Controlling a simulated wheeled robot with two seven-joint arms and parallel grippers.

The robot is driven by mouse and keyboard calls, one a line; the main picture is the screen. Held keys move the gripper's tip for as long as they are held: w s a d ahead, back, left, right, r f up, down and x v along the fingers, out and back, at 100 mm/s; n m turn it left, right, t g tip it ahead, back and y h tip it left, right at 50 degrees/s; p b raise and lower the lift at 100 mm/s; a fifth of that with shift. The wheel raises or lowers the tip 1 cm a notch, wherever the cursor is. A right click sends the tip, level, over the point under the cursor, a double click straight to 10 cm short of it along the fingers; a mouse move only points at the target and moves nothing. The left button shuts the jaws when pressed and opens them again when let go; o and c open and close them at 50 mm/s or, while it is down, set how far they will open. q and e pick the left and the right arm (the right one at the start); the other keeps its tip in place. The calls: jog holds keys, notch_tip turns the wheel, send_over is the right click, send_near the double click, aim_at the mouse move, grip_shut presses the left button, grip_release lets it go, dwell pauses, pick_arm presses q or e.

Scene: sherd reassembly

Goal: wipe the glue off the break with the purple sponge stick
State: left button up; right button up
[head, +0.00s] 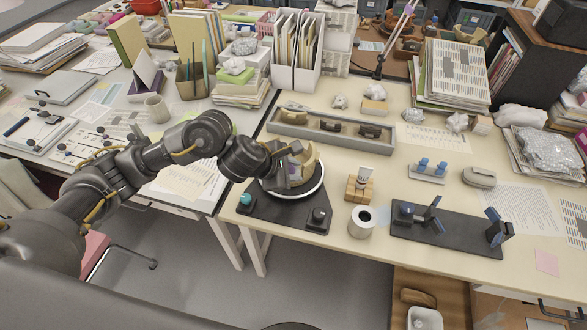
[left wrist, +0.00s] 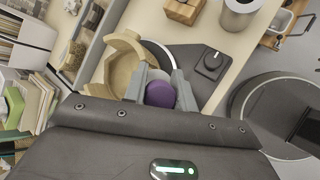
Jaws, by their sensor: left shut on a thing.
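My left gripper (head: 282,162) is shut on the purple sponge stick, right beside the tan vessel (head: 312,168) on the turntable (head: 312,194). In the left wrist view, purple parts of the sponge stick (left wrist: 184,98) show at the fingers of the left gripper (left wrist: 160,76). The tan vessel (left wrist: 122,66) shows there as a curved, open wall with a gap in its rim, close to the fingers. I cannot tell whether the sponge touches the break, and no glue can be made out. My right gripper is in neither view.
The turntable's dark base carries a black knob (head: 319,216) and a teal piece (head: 246,200). A grey tray of sherds (head: 285,122) lies behind.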

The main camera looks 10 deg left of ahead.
pick_arm(q)
jog(key=shift+s+r+p, duration=0.2)
jog(key=shift+r+p, duration=0.5)
jog(key=shift+r, duration=0.2)
jog(key=shift+s+r+p, duration=0.25)
jog(key=shift+r+p, duration=0.5)
jog(key=shift+r, duration=0.2)
jog(key=shift+s+r+p, duration=0.2)
jog(key=shift+r+p, duration=0.5)
jog(key=shift+r, duration=0.2)
jog(key=shift+a, duration=0.1)
